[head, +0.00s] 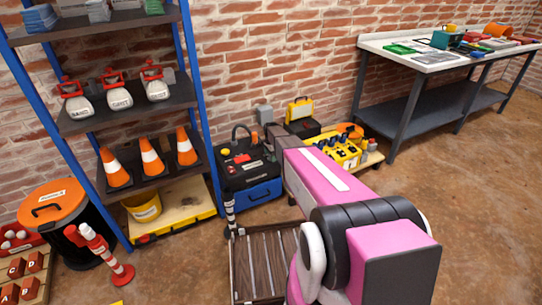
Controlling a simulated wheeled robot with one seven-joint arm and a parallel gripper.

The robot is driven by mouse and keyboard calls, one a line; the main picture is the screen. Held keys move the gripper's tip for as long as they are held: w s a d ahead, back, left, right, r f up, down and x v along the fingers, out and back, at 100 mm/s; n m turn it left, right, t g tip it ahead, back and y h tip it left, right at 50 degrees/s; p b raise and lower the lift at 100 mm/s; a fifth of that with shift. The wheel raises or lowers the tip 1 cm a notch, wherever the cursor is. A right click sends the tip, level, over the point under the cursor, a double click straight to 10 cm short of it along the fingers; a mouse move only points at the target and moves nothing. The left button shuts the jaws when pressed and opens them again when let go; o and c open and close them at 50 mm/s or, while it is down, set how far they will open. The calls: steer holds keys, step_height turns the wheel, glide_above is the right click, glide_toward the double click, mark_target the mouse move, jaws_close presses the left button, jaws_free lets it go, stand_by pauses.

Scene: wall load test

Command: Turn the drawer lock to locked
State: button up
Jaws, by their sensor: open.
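A black cabinet (236,166) with a blue drawer front (252,194) stands on the floor against the brick wall. A red button and a yellow button show on its top. I cannot make out the drawer lock or which way it is turned. My pink arm reaches from the lower right toward the cabinet's right side. My gripper (271,143) is at the arm's far end, a dark grey shape beside the cabinet's upper right. It is open, its fingers are barely distinguishable, and I see nothing held. I cannot tell whether it touches the cabinet.
A blue-posted shelf (125,110) with orange cones stands left. A yellow box of knobs (338,151) sits on a low cart right of my arm. A slatted wooden platform (262,262) is in front of the cabinet. A workbench (425,65) stands back right; floor is clear at right.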

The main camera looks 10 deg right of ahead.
steer(key=c, duration=0.9)
steer(key=n, duration=0.4)
steer(key=shift+n, duration=0.4)
steer(key=n, duration=0.4)
steer(key=shift+n, duration=0.3)
steer(key=n, duration=0.4)
steer(key=shift+n, duration=2.2)
